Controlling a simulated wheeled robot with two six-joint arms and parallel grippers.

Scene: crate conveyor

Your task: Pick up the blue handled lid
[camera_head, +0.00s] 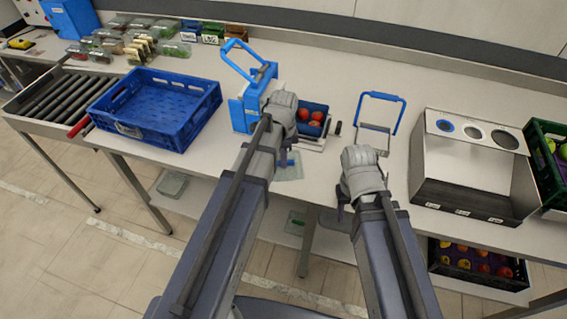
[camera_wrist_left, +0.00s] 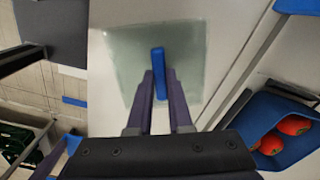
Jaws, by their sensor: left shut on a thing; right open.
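The lid is a clear greenish sheet (camera_wrist_left: 188,48) with an upright blue handle (camera_wrist_left: 158,58). In the wrist view, my left gripper (camera_wrist_left: 158,88) has its two dark fingers closed on the lower part of that handle. In the head view, part of the lid (camera_head: 290,170) shows near the table's front edge, just right of my left arm. I cannot tell whether it touches the table. My left fingers are mostly hidden there by my arm. My right gripper (camera_head: 342,202) is open and apart from the lid, in front of the table.
A blue tray with red fruit (camera_head: 313,108) stands behind the lid, beside a blue-handled device (camera_head: 236,112). A blue-handled frame (camera_head: 381,97) stands further right. An empty blue crate (camera_head: 192,115) is at left. A box with round holes (camera_head: 470,160) is at right.

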